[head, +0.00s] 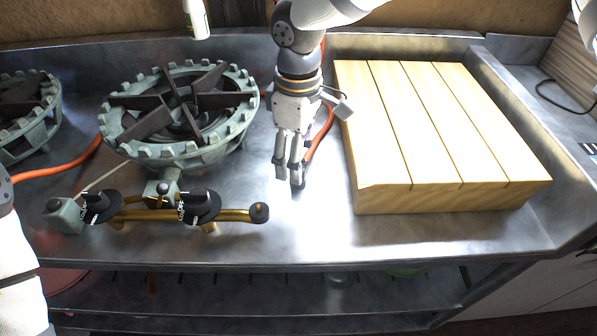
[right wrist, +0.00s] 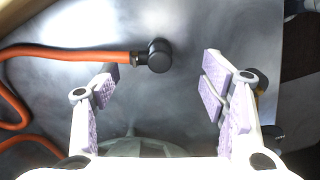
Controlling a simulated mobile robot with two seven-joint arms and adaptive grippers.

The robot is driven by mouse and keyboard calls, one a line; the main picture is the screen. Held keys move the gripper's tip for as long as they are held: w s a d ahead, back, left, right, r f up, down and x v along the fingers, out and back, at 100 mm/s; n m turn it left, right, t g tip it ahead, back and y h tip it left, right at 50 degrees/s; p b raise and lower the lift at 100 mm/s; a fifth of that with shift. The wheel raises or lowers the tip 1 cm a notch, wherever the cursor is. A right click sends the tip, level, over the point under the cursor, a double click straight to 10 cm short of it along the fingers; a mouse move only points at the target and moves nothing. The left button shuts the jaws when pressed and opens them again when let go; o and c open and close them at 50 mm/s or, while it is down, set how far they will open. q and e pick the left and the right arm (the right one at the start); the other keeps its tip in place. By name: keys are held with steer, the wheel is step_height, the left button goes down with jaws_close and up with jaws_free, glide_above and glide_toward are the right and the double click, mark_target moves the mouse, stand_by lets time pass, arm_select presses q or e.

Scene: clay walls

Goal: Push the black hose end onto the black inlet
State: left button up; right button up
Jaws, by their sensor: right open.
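The black hose end (right wrist: 158,56) is a short round cap on the orange hose (right wrist: 65,54). In the right wrist view it lies on the metal counter, just ahead of the gap between my fingers. My right gripper (head: 289,176) is open and empty, pointing down at the counter in the head view; it also shows in the right wrist view (right wrist: 160,84). In the head view the hose end is mostly hidden by the fingers. The black inlet (head: 259,212) sits at the right end of the brass pipe (head: 236,215), in front of the gripper. My left gripper is out of view.
A round green burner (head: 244,100) stands left of the gripper, with black knobs (head: 200,206) on the brass pipe. A slatted wooden board (head: 400,200) lies to the right. A white bottle (head: 196,20) is at the back. The counter between board and inlet is clear.

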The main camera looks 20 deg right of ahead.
mark_target(294, 193)
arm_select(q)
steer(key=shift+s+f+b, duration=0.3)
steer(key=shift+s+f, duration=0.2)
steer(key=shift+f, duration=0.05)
arm_select(e)
steer(key=shift+s+f, duration=0.1)
steer(key=shift+f, duration=2.75)
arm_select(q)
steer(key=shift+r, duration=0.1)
arm_select(e)
steer(key=shift+r, duration=0.1)
steer(key=shift+s+a+r, duration=0.1)
steer(key=shift+s+a, duration=0.05)
steer(key=shift+a, duration=0.1)
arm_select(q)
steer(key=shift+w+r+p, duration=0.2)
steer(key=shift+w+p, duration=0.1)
arm_select(e)
steer(key=shift+s, duration=0.1)
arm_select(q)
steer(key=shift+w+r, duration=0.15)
arm_select(e)
steer(key=shift+s+a, duration=0.2)
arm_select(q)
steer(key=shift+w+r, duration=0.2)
arm_select(e)
steer(key=shift+s+a, duration=0.25)
steer(key=shift+s, duration=0.05)
